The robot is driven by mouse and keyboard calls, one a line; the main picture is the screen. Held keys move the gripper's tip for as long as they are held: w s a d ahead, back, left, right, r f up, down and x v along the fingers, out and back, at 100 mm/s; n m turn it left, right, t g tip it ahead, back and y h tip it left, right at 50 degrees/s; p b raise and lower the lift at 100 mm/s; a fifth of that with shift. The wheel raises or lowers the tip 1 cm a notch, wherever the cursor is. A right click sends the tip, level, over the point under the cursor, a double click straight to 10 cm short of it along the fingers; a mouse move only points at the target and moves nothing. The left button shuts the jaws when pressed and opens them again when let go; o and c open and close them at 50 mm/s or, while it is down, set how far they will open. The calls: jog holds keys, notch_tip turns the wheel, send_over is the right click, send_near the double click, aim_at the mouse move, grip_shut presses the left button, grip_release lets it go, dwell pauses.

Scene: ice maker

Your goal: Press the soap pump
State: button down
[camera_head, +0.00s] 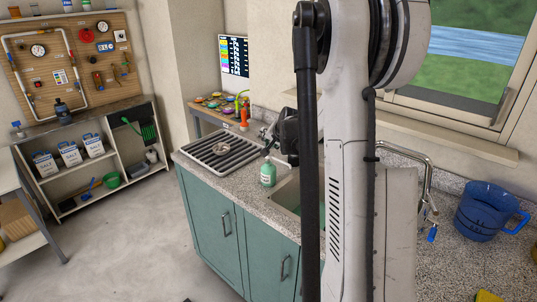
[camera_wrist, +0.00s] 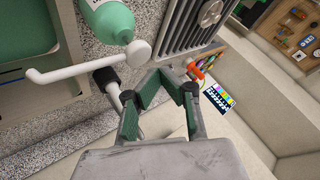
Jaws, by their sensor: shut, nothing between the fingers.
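The soap bottle (camera_head: 268,175) is pale green with a light label and stands on the speckled counter beside the sink. In the wrist view the bottle (camera_wrist: 108,18) is cut off at the top edge. Its white pump head (camera_wrist: 138,52) has a round top and a long spout pointing left. My gripper (camera_head: 268,147) is above the bottle in the head view, close to the pump. In the wrist view my gripper (camera_wrist: 166,78) has its green-padded fingers shut with nothing between them. The fingertips are just below and right of the pump top. I cannot tell whether they touch it.
A ridged drain tray (camera_head: 218,150) lies left of the bottle. The sink (camera_head: 288,195) is to its right, partly hidden by my arm. A blue pitcher (camera_head: 487,210) stands far right. An orange bottle (camera_head: 244,118) stands behind the tray. Teal cabinets (camera_head: 220,225) are below the counter.

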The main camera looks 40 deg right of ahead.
jog(key=shift+r+p, duration=0.85)
jog(key=shift+r, duration=1.25)
jog(key=shift+a, duration=0.15)
jog(key=s+a+r+n+b, duration=0.1)
jog(key=s+a+r+n, duration=0.15)
jog(key=a, duration=0.55)
jog(key=s+a+r+n+y+b, duration=0.15)
jog(key=s+a, duration=0.25)
jog(key=a, duration=0.4)
jog(key=s+a+r+n+b, duration=0.1)
jog(key=s+a+r+n, duration=0.15)
jog(key=a, duration=0.65)
jog(key=s+a+f+n+g+b, duration=0.1)
jog(key=s+a+f+n+b, duration=0.1)
jog(key=s+a, duration=0.6)
jog(key=s+a+f+n+y+b, duration=0.1)
jog(key=s+a+f+n, duration=0.3)
jog(key=s, duration=1)
jog(key=a+f+b, duration=0.1)
jog(key=a+f, duration=0.1)
jog(key=a, duration=0.2)
jog(key=shift+s+a+f+g, duration=0.2)
jog(key=shift+a+g, duration=0.15)
jog(key=shift+g, duration=0.05)
